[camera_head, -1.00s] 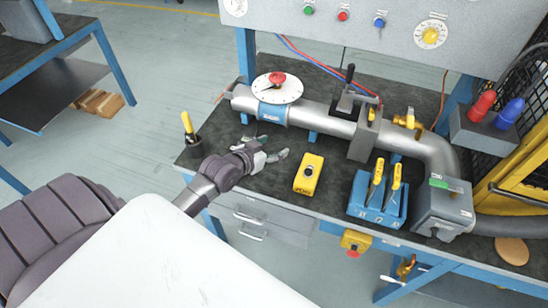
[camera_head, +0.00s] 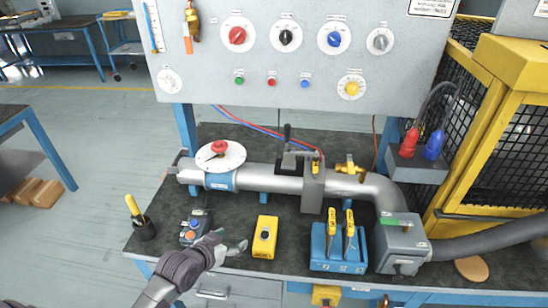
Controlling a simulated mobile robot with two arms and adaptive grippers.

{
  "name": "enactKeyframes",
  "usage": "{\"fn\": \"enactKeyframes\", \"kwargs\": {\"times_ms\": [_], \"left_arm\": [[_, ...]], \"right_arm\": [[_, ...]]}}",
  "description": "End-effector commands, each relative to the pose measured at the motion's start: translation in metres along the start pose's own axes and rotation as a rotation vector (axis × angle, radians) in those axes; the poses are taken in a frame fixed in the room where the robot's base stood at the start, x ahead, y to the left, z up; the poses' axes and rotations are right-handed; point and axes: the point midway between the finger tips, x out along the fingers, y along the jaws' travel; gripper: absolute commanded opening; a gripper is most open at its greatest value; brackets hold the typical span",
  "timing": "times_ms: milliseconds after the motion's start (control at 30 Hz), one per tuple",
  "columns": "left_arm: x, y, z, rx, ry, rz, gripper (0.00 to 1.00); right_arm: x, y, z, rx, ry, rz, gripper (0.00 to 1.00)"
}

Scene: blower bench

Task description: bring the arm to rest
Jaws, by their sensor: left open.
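My left arm (camera_head: 172,280) comes in from the bottom left. My left gripper (camera_head: 230,243) is open and empty at the front edge of the dark bench top (camera_head: 290,232). It sits between a small dark device with blue and orange parts (camera_head: 190,230) and a yellow box with a black knob (camera_head: 264,237). I cannot tell whether its fingers touch the bench. My right gripper and arm are not in view.
A black cup with a yellow-handled tool (camera_head: 143,228) stands at the left corner. A grey pipe (camera_head: 270,180) with a white dial (camera_head: 221,156) runs behind. A blue holder with yellow-handled tools (camera_head: 338,250) and a grey box (camera_head: 402,245) stand right. A control panel (camera_head: 300,60) rises behind.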

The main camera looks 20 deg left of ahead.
Motion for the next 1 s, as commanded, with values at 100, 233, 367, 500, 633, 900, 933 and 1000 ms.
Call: {"fn": "enactKeyframes", "kwargs": {"times_ms": [100,233,367,500,633,900,933,1000], "left_arm": [[-0.001,0.002,0.001,0.001,-0.005,0.002,0.70],[-0.013,0.022,0.015,0.012,-0.076,0.021,0.70],[-0.044,0.056,0.040,0.033,-0.218,0.044,0.70],[-0.081,0.082,0.062,0.047,-0.360,0.049,0.70],[-0.113,0.096,0.075,0.049,-0.466,0.042,0.70],[-0.169,0.112,0.092,0.034,-0.631,0.018,0.70],[-0.175,0.113,0.094,0.031,-0.648,0.016,0.70],[-0.183,0.114,0.099,0.026,-0.680,0.008,0.70]], "right_arm": [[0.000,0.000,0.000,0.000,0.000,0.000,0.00],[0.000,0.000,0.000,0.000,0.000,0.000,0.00],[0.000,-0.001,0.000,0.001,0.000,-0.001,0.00],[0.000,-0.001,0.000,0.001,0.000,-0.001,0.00],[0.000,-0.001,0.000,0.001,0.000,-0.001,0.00],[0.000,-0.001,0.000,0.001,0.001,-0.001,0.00],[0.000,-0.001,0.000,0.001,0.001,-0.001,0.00],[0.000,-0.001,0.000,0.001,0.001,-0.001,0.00]]}}
